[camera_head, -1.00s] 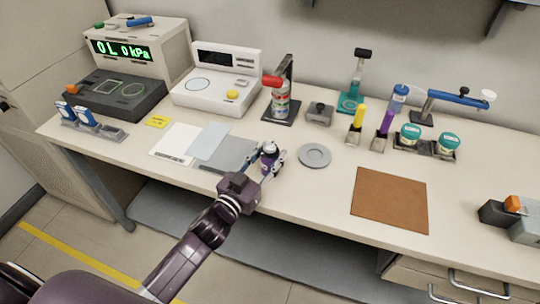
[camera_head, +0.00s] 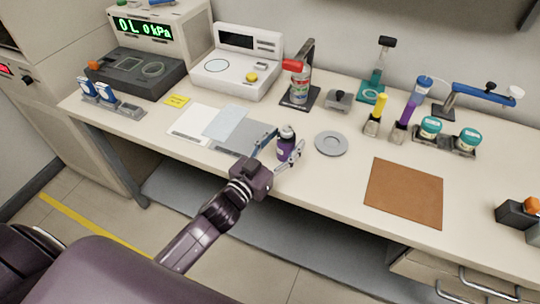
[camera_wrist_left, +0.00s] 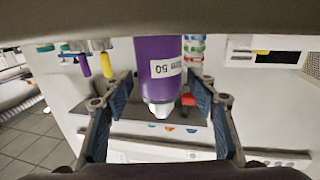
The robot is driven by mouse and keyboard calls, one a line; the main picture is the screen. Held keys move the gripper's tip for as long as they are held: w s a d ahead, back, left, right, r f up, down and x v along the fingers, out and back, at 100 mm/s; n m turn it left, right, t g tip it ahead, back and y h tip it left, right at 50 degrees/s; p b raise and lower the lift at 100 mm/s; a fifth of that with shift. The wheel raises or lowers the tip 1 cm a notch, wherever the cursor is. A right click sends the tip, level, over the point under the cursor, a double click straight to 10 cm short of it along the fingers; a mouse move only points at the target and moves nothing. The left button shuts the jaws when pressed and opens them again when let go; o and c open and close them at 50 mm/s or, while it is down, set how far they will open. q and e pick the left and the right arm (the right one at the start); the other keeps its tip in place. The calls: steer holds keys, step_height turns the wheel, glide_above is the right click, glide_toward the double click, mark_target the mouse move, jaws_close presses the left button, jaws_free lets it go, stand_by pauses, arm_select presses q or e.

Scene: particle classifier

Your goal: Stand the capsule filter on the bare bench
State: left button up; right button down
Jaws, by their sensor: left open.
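The capsule filter (camera_head: 286,148) is a purple cylinder with a pale top, upright at the bench's (camera_head: 330,190) front edge, beside a grey mat (camera_head: 246,138). In the left wrist view the filter (camera_wrist_left: 163,62) appears upside down, with a white nozzle and a white label. My left gripper (camera_head: 280,147) is open, one finger on each side of the filter. The left wrist view shows gaps between the blue finger pads and the filter. The filter's foot is partly hidden by a finger, so its contact with the bench is unclear. My right gripper is not in view.
A grey disc (camera_head: 331,143) lies right of the filter, and a brown mat (camera_head: 404,193) lies further right. Bare bench lies between them. A bottle stand (camera_head: 300,90), a yellow tube (camera_head: 377,118) and teal-lidded jars (camera_head: 467,138) stand behind.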

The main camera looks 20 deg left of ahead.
arm_select(q)
steer(key=b+v, duration=0.1)
steer(key=v, duration=1)
steer(key=shift+a, duration=0.1)
